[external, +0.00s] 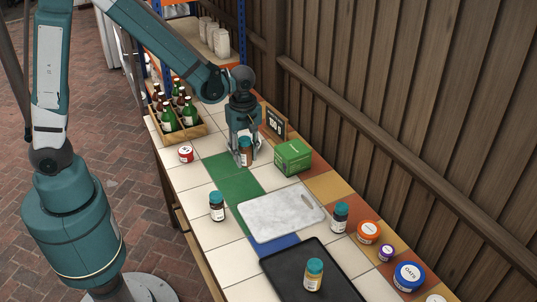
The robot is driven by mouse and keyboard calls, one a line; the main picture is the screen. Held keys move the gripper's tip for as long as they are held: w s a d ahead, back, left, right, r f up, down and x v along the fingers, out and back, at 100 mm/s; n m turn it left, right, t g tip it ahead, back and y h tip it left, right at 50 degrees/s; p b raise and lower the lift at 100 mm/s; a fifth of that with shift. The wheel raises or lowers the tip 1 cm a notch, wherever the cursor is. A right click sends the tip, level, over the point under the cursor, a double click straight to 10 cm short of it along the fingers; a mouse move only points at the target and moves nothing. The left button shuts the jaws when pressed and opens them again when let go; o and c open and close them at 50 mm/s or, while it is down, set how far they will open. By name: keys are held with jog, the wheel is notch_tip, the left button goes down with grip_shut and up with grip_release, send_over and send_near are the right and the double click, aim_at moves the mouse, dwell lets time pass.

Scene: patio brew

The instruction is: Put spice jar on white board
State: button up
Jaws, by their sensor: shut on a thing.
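My gripper (245,158) points down at the far part of the tiled counter. It is shut on a spice jar (246,151) with a teal lid and reddish-brown contents, held upright between the fingers. The fingers partly hide the jar, and I cannot tell whether its base touches the counter. The white board (270,222) is a pale marbled slab with a handle slot at its right end. It lies flat and bare on the counter, nearer the camera than my gripper.
A green box (292,157) stands close right of my gripper. Other teal-lidded jars stand left (217,207) and right (339,218) of the board. A jar (313,275) stands on a black tray (347,291). A bottle crate (190,134) and a small red-and-white tin (186,154) are left.

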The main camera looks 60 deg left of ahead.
jog(key=w+d+m, duration=0.2)
jog(key=d+m, duration=0.1)
jog(key=d, duration=0.6)
jog(key=w+d+r+m+p, duration=0.1)
jog(key=d+m, duration=0.3)
jog(key=d, duration=0.6)
jog(key=shift+w+r, duration=0.15)
jog(key=shift+w, duration=0.5)
send_over(281, 211)
jog(key=shift+f+b, duration=0.4)
jog(key=shift+f, duration=2.75)
jog(key=shift+f+b, duration=0.35)
jog(key=shift+f, duration=1.5)
jog(key=shift+f, duration=0.2)
jog(key=o, duration=0.9)
jog(key=shift+r, duration=0.15)
